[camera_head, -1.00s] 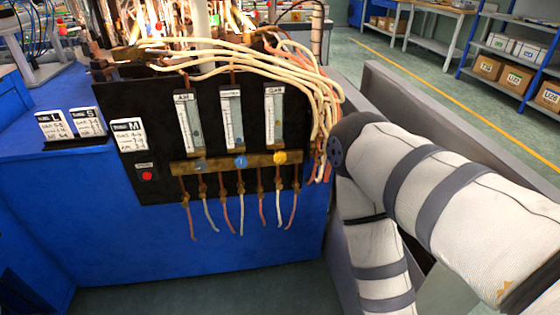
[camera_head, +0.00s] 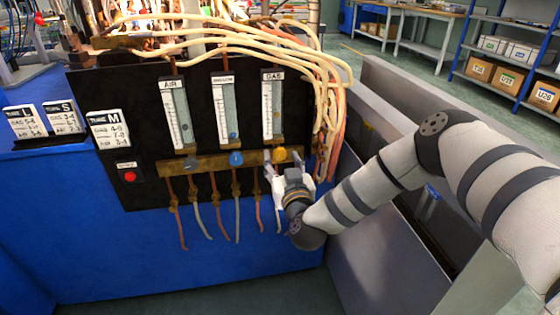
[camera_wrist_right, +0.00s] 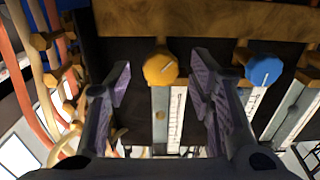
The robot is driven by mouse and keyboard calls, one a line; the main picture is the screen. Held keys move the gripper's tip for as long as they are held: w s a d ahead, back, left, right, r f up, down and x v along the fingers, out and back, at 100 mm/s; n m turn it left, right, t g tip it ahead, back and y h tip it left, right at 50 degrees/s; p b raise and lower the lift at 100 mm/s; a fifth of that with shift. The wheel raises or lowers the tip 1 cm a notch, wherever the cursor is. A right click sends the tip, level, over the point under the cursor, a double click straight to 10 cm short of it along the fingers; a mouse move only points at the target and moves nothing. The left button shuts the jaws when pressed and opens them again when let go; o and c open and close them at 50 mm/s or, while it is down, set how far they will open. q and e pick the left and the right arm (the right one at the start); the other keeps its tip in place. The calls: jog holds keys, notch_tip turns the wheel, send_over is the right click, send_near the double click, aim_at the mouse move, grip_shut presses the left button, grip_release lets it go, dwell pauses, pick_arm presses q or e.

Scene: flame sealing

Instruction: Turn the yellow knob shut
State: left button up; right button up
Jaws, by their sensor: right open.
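The yellow knob (camera_head: 280,155) sits on the brass bar (camera_head: 215,165) of the black panel, below the flow tube labelled GAS (camera_head: 272,108). My right gripper (camera_head: 284,170) is in front of the panel at this knob, its fingers pointing toward it. In the right wrist view, the open fingers (camera_wrist_right: 162,88) stand on both sides of the yellow knob (camera_wrist_right: 160,68), with a gap on each side. The knob's white mark slants up to the right there. I cannot tell whether the fingertips reach past the knob's face. My left gripper is not in view.
A blue knob (camera_head: 236,158) and a grey knob (camera_head: 191,162) share the bar to the left. Hoses hang under the bar, close to my right gripper. Pale hoses (camera_head: 325,100) bundle at the panel's right edge. A red button (camera_head: 130,176) is at lower left.

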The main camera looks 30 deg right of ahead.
jog(key=shift+x, duration=0.75)
jog(key=shift+c, duration=0.6)
jog(key=c, duration=1)
jog(key=shift+c, duration=0.2)
